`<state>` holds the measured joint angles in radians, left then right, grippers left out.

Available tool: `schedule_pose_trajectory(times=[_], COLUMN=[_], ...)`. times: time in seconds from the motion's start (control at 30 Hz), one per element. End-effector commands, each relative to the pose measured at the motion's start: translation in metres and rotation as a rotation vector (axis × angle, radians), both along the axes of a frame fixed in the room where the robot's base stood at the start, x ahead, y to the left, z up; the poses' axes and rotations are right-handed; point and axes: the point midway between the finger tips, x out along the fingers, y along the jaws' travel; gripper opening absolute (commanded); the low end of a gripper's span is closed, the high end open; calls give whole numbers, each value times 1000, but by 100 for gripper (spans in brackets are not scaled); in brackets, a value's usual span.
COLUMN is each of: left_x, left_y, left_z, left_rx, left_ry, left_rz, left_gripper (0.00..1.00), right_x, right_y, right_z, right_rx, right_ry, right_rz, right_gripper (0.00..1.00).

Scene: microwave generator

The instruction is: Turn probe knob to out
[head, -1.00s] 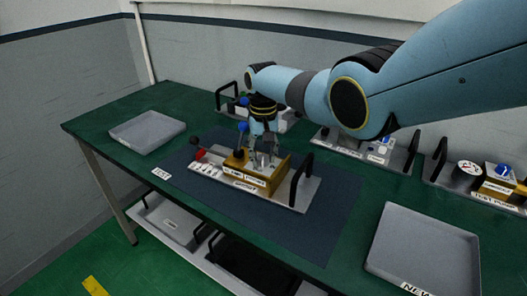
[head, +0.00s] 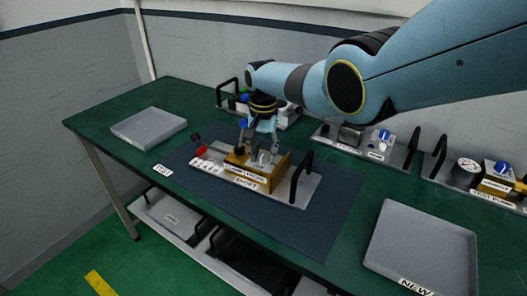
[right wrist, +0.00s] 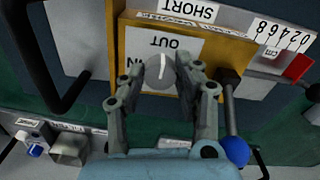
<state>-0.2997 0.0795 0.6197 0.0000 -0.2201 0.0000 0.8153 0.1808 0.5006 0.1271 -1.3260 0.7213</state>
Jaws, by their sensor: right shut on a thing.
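The probe knob (right wrist: 159,72) is a round grey disc with a white pointer line, seen in the right wrist view. It sits on a white plate whose upside-down label reads OUT, on the yellow-brown block (right wrist: 128,45). An IN label beside it is partly covered by a finger. My right gripper (right wrist: 160,70) is shut on the knob, with one finger on each side. In the head view the right gripper (head: 260,150) points down at the fixture (head: 297,196), and the knob is hard to make out. My left gripper is not in view.
A blue ball-ended lever (right wrist: 235,150) stands close beside the right gripper. A black handle (head: 301,175) rises at the fixture's right end. A red part and a numbered scale lie at its left. Grey trays (head: 148,129) (head: 421,246) stand at both sides; other devices line the back.

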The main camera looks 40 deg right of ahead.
Motion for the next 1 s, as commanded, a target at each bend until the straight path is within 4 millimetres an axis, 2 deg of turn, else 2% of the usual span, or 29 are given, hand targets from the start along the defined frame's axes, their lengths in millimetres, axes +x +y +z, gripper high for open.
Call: schedule_pose_trajectory(times=[0.23, 0.27, 0.43, 0.77, 1.0], left_x=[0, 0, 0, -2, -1], left_y=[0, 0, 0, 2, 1], left_z=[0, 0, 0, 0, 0], left_rx=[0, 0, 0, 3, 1], left_ry=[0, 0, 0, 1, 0], left_rz=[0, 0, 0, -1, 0], left_gripper=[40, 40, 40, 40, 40], right_x=[1, 1, 1, 1, 1], right_y=[0, 0, 0, 0, 0], right_z=[1, 1, 0, 2, 29], right_rx=[0, 0, 0, 0, 0], right_ry=[-2, -2, -1, -1, -4], right_rz=[-1, -1, 0, 0, 1], right_gripper=[0, 35, 55, 55, 55])
